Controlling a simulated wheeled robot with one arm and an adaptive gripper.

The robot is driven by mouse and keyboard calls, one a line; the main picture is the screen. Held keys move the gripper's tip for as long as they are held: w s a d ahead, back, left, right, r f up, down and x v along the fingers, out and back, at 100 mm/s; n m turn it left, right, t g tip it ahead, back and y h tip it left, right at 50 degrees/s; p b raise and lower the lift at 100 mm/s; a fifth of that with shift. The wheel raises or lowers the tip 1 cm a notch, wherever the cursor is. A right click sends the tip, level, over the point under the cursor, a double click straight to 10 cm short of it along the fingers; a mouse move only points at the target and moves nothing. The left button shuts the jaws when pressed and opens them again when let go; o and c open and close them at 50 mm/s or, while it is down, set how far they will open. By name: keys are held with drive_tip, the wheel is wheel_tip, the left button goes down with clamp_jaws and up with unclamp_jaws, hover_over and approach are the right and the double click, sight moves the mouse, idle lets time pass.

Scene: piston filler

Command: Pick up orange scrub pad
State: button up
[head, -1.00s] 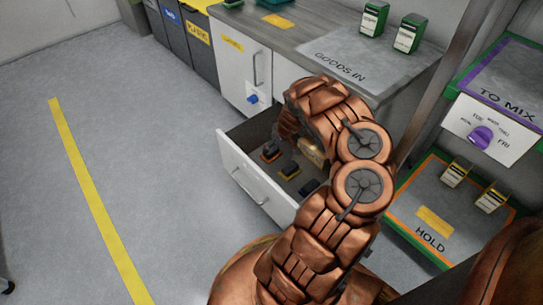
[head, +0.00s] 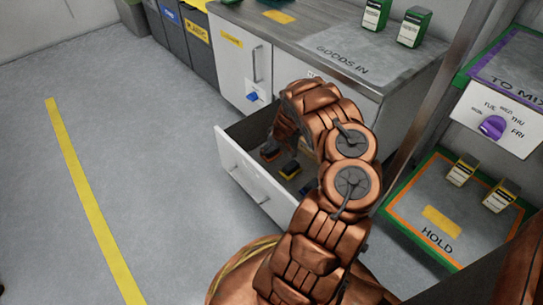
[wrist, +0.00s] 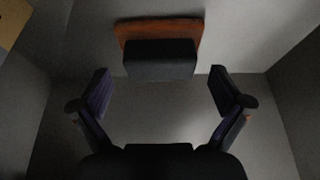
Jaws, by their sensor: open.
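The orange scrub pad (wrist: 160,48) shows in the wrist view at the top centre, with an orange base and a dark grey block on it. It lies on the floor of a drawer. My gripper (wrist: 160,92) is open and empty, its two dark fingers spread wide. The pad is beyond the fingertips, roughly centred between them, and not held. In the head view a small dark pad with an orange edge (head: 268,154) lies at the drawer's left end. My gripper's fingers are mostly hidden there by my arm.
The open white drawer (head: 252,183) has walls close around my gripper. A yellow-edged pad (head: 290,169) and another dark pad (head: 308,187) lie in it. The grey counter (head: 300,30) is above. A HOLD shelf (head: 437,225) stands at the right. The floor at left is clear.

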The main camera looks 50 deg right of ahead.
drive_tip(key=shift+b+x, duration=0.3)
drive_tip(key=shift+x, duration=0.6)
drive_tip(key=shift+c, duration=0.3)
drive_tip(key=c, duration=1.1)
drive_tip(key=shift+r, duration=0.2)
